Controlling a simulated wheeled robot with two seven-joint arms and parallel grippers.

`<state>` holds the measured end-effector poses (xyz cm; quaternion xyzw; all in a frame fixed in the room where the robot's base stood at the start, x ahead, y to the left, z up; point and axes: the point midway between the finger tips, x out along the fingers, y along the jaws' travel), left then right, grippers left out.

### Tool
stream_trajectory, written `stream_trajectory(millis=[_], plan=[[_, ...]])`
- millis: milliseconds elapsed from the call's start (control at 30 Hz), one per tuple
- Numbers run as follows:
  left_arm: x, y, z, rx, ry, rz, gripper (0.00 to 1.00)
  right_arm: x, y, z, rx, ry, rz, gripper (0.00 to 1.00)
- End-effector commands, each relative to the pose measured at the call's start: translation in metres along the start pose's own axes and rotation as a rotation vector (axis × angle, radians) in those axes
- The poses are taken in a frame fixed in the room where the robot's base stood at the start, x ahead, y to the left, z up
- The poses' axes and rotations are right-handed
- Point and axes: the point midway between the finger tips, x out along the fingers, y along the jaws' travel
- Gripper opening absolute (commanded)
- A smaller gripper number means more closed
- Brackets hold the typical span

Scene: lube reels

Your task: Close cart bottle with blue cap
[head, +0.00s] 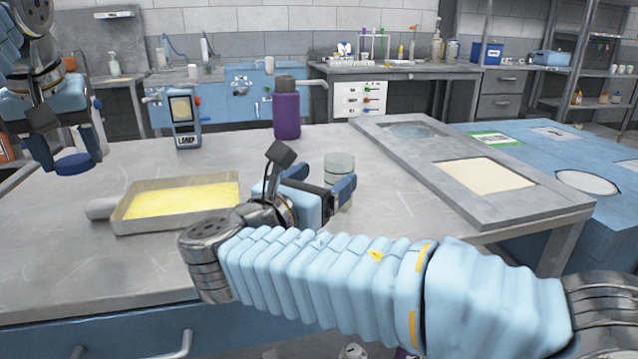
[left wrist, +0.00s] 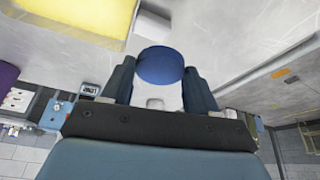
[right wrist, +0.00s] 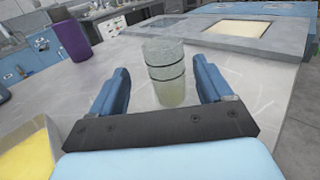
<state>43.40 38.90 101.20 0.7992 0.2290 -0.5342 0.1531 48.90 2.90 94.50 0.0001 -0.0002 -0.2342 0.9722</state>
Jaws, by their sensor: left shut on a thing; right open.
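The blue cap (head: 76,163) is held in my left gripper (head: 68,160) above the left part of the bench. In the left wrist view the round cap (left wrist: 161,66) sits between the two fingers of the gripper (left wrist: 158,85). A clear bottle (head: 339,166) with a greenish tint stands upright on the bench, with its lower part partly hidden by my right gripper (head: 325,190). In the right wrist view the bottle (right wrist: 165,73) shows dark rings and stands between the open fingers of the gripper (right wrist: 165,90), with gaps on both sides.
A tray with yellow content (head: 122,222) lies left of my right gripper. A purple bottle (head: 286,115) and a small labelled device (head: 184,122) stand behind. A grey slab with recesses (head: 450,200) lies to the right. The bench between tray and purple bottle is clear.

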Motion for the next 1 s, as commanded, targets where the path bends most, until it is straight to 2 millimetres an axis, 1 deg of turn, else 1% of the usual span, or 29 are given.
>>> stream_trajectory(millis=[133,200,267,400,500,600,933,967,1000], plan=[[0.000,0.000,0.000,0.000,0.000,0.000,0.26,0.000,0.000,0.000,0.000,0.000,0.000,0.79],[-0.001,0.000,0.000,0.000,0.000,0.000,0.26,0.003,-0.001,0.000,0.000,0.001,-0.001,0.79],[-0.002,0.000,-0.001,0.000,0.000,0.000,0.26,0.010,-0.003,0.001,0.000,0.001,-0.003,0.79],[-0.004,0.000,-0.002,0.000,0.000,0.000,0.26,0.032,-0.007,0.003,-0.001,0.001,-0.003,0.79],[-0.005,0.000,-0.002,0.000,0.000,0.000,0.26,0.044,-0.007,0.002,0.000,0.002,-0.003,0.79],[-0.006,0.000,-0.002,0.000,0.000,0.000,0.26,0.051,-0.006,0.002,0.000,0.001,-0.001,0.79],[-0.005,0.000,-0.002,0.000,0.000,0.000,0.26,0.052,-0.006,0.002,0.000,0.001,0.000,0.79],[-0.005,0.000,-0.002,0.000,0.000,0.000,0.26,0.052,-0.006,0.002,0.000,0.001,0.000,0.77],[-0.005,0.000,-0.002,0.000,0.000,0.000,0.26,0.052,-0.006,0.002,0.000,0.001,0.000,0.71]])
